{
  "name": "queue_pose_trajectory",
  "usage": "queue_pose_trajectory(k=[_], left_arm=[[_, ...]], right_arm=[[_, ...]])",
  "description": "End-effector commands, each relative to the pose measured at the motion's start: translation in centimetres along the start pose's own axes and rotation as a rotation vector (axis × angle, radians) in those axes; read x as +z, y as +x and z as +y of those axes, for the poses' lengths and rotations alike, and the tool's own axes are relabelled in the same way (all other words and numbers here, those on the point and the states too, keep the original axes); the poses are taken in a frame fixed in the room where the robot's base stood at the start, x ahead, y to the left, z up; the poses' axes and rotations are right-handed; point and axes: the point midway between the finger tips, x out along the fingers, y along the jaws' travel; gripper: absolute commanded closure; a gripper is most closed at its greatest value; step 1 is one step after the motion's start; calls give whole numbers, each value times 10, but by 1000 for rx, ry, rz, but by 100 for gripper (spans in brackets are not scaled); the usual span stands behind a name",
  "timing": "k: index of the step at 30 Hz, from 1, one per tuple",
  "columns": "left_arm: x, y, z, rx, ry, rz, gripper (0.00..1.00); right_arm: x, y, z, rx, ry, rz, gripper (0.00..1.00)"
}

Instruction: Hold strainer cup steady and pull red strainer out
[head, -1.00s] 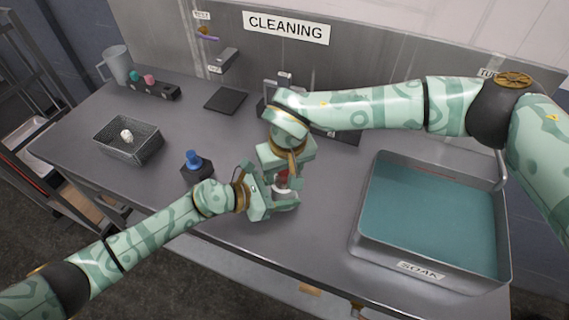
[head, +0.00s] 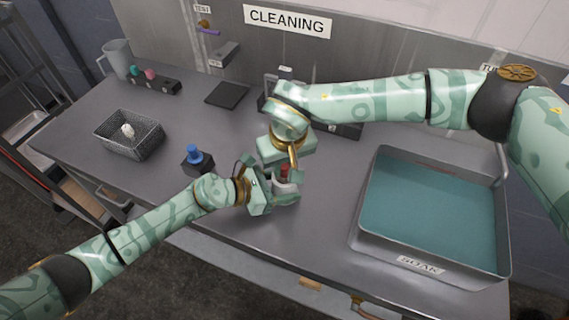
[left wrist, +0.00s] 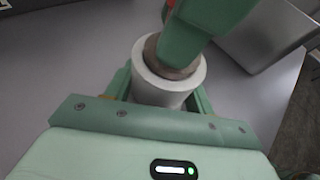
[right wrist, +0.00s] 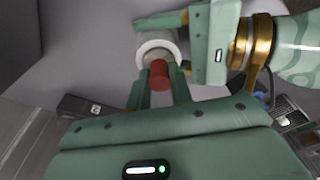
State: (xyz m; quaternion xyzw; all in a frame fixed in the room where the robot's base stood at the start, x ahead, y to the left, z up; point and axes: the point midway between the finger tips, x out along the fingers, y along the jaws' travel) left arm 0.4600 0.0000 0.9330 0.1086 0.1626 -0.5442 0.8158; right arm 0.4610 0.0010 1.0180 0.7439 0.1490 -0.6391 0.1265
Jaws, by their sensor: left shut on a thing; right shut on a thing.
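The pale strainer cup (head: 285,187) stands at the table's front middle, with my left gripper (left wrist: 163,92) shut around its sides. The red strainer (head: 285,168) shows just above the cup's mouth, and my right gripper (right wrist: 160,80) is shut on its red top from above. In the right wrist view the red strainer (right wrist: 159,75) overlaps the rim of the cup (right wrist: 145,46). In the left wrist view a brownish ring shows in the cup's mouth (left wrist: 150,88), partly hidden by a right finger. How deep the strainer sits is hidden.
A soak basin (head: 365,215) of teal liquid stands close on the right. A blue-topped item on a dark block (head: 197,164) and a speckled basket with a white thing (head: 112,145) are on the left. A black pad (head: 228,94) lies behind. The table's front edge is near.

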Motion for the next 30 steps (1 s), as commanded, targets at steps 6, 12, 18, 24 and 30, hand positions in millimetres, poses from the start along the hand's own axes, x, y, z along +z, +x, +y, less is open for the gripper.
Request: queue_pose_trajectory(k=[6,12,18,24,30], left_arm=[[1,0,0,-1,1,-2,73],[0,0,0,-1,0,-1,73],[0,0,0,0,0,-1,73],[0,0,0,0,0,-1,73],[0,0,0,0,0,-1,73]], right_arm=[[1,-2,1,3,1,-4,100],[0,-6,1,3,1,-2,100],[-1,-9,1,2,1,-2,100],[-2,-15,1,2,1,-1,100],[-3,-25,1,2,0,-1,100]])
